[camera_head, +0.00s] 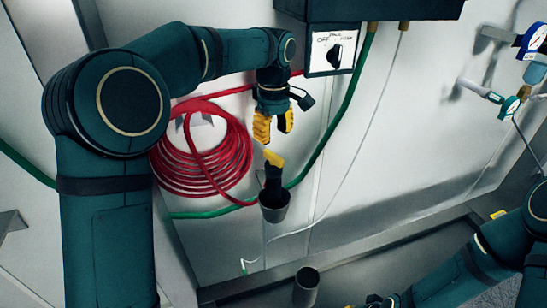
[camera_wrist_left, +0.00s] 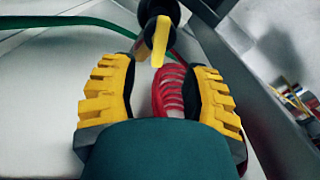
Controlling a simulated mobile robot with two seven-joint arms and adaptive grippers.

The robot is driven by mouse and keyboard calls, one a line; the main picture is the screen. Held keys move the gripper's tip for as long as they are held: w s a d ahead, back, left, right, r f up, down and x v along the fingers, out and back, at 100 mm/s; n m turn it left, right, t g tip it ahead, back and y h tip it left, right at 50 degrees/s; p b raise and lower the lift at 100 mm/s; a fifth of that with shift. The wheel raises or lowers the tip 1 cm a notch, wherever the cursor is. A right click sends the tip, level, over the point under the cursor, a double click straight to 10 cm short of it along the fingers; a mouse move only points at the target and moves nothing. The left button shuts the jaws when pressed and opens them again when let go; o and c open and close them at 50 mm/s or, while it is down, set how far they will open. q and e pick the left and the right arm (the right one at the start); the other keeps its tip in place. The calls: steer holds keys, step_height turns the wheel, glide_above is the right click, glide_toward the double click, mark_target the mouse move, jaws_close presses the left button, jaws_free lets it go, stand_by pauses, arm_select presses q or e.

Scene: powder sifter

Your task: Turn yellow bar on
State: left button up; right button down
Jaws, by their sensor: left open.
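The yellow bar (camera_head: 273,157) is a short lever on top of a black fitting (camera_head: 272,180) that stands in a grey cup (camera_head: 274,206) near the wall. My left gripper (camera_head: 273,134) is open, with its yellow ridged fingers pointing down just above the bar. In the left wrist view the yellow bar (camera_wrist_left: 160,42) lies beyond the gap between the open fingers (camera_wrist_left: 160,78), and nothing is held. My right arm shows at the lower right; its gripper is barely visible at the bottom edge, and its jaws cannot be made out.
A coiled red hose (camera_head: 203,158) hangs on the wall left of the bar. A control box with a black knob (camera_head: 335,55) is above right, with a green hose (camera_head: 345,110) running down. A grey cylinder (camera_head: 307,287) stands below. Gauges (camera_head: 533,40) are at the far right.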

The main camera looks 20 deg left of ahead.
mark_target(274, 154)
arm_select(q)
step_height(274, 154, down, 7)
steer(key=shift+f+b, duration=0.2)
steer(key=shift+b, duration=0.2)
jaws_close()
